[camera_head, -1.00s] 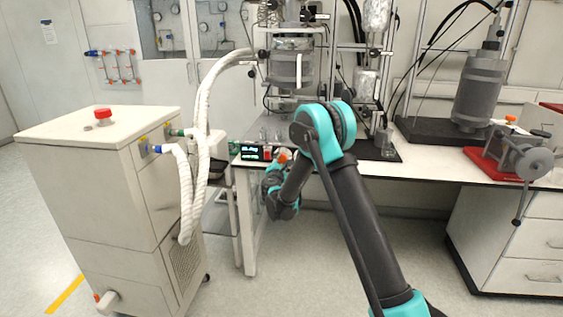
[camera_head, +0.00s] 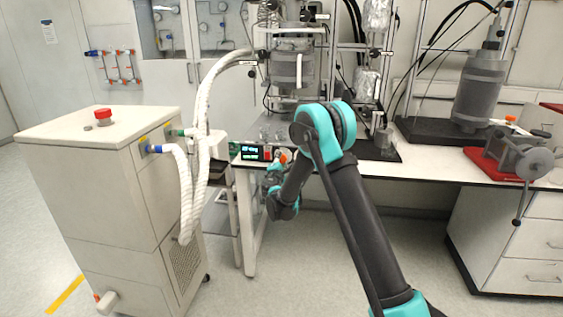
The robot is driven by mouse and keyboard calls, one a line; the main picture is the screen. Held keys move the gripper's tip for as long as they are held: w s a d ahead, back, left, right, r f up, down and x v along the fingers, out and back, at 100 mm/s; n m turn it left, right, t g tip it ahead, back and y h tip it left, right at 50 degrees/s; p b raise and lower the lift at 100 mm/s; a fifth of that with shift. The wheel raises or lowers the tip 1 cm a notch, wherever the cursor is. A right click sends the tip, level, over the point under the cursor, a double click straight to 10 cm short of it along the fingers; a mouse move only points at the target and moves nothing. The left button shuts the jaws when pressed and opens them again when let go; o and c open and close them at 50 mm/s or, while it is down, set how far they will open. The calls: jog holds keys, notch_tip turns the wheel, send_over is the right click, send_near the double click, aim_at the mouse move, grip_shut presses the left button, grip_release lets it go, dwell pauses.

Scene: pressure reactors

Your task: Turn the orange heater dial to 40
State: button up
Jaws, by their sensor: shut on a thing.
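The orange heater dial (camera_head: 283,157) shows as a small orange patch at the right end of a black control box (camera_head: 250,152) with a lit green display, on the front edge of the bench. The display's digits are too small to read. My gripper (camera_head: 276,166) is at the dial, shut on it, and mostly hidden by my own wrist and arm. The dial's scale and pointer cannot be made out.
A white cabinet (camera_head: 95,190) with thick white hoses (camera_head: 205,110) stands close on the left. A red-based device (camera_head: 510,160) is on the bench at right. Open floor lies in front.

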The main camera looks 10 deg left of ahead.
jog(key=o, duration=1.2)
jog(key=shift+c, duration=0.2)
